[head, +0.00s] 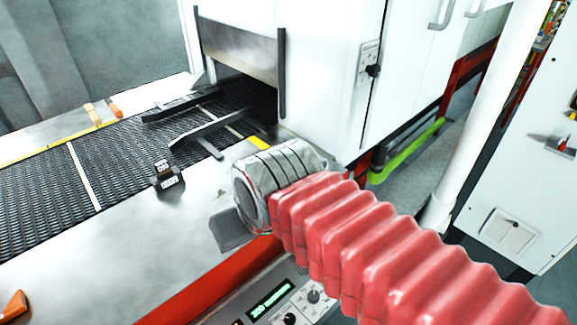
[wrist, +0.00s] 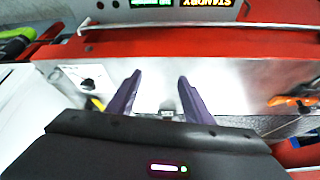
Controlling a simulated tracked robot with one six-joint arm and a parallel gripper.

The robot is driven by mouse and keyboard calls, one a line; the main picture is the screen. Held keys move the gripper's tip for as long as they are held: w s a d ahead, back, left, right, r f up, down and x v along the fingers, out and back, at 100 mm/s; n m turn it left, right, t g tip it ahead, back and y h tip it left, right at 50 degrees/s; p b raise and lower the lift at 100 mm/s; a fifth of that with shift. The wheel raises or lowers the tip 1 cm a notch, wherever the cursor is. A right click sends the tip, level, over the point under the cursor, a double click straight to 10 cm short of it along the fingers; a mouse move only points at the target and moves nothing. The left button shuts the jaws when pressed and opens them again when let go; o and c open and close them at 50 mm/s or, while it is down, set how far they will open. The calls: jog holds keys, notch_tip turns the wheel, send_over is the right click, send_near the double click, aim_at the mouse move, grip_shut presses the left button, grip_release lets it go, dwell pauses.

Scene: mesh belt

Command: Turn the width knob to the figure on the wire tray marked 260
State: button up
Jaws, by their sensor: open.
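The control panel at the head view's bottom has a lit green display (head: 270,298) and black knobs, one at the right (head: 313,296) and one at the bottom edge (head: 290,318); I cannot tell which sets the width. A small black block with white labels (head: 167,175) stands at the mesh belt's near edge; its figures are too small to read surely. No tray marked 260 can be made out. My gripper (wrist: 160,76) is open and empty in the wrist view, its two purple fingers apart over the pale metal ledge. My arm hides its fingers in the head view.
The mesh belt (head: 45,185) runs into the white machine (head: 325,70) between black guide rails. In the wrist view, a yellow STANDBY display (wrist: 207,3) and a red beam (wrist: 235,40) lie beyond the fingers. An orange-handled tool (wrist: 292,103) lies to the right.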

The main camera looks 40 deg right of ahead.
jog(key=shift+o, duration=0.9)
jog(key=w+d+r+m+g, duration=0.1)
jog(key=w+d+r+m, duration=0.2)
jog(key=w+r+m, duration=0.1)
jog(key=shift+w+d+m+g, duration=0.3)
jog(key=shift+w+m, duration=0.3)
jog(key=shift+w, duration=0.5)
jog(key=w+d+m+g, duration=0.4)
jog(key=w+d+m, duration=1.1)
jog(key=d, duration=0.5)
jog(key=shift+f, duration=0.4)
notch_tip(320, 180, down, 14)
jog(key=shift+r, duration=0.1)
jog(key=shift+c, duration=0.5)
jog(key=c, duration=0.9)
